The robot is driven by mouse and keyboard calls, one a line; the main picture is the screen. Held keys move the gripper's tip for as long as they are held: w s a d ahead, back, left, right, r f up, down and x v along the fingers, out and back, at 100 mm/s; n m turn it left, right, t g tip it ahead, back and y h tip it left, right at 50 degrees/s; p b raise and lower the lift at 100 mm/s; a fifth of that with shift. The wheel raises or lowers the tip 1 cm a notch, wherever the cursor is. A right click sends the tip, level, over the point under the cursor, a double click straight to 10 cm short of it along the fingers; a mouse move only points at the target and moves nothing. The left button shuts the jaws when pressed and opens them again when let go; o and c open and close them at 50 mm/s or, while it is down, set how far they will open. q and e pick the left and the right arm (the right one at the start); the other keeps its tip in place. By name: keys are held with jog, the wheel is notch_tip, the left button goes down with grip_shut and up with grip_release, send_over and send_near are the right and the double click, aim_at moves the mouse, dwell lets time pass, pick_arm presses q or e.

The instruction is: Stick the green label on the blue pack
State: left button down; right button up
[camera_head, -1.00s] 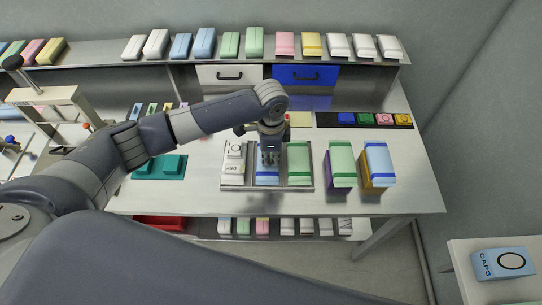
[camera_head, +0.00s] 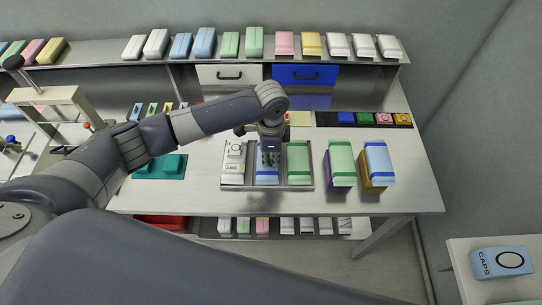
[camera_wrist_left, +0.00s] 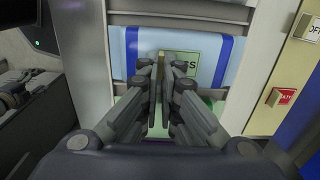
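The blue pack (camera_head: 267,179) lies in the middle of a shallow metal tray, between white items and a green pack. My left gripper (camera_head: 270,160) points down over its far part. In the left wrist view the blue pack (camera_wrist_left: 217,62) shows dark blue bands at its sides. The green label (camera_wrist_left: 184,64), with dark lettering partly hidden by the fingers, appears against its face; I cannot tell whether it is fully touching. The left gripper's fingertips (camera_wrist_left: 162,66) are close together on a narrow tan piece at the label. My right gripper is out of view.
The tray (camera_head: 279,188) also holds white items (camera_head: 233,163) and a green pack (camera_head: 299,162). Two taller stacks (camera_head: 342,163) (camera_head: 378,163) stand to its right. A teal holder (camera_head: 158,166) is at left. A shelf (camera_head: 115,52) with several packs runs behind.

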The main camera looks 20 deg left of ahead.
pick_arm(q)
jog(key=shift+f, duration=0.1)
dwell(0.5)
dwell(0.3)
jog(key=c, duration=1.8)
grip_release()
jog(key=shift+o, duration=0.4)
notch_tip(320, 180, up, 12)
jog(key=shift+s, duration=0.1)
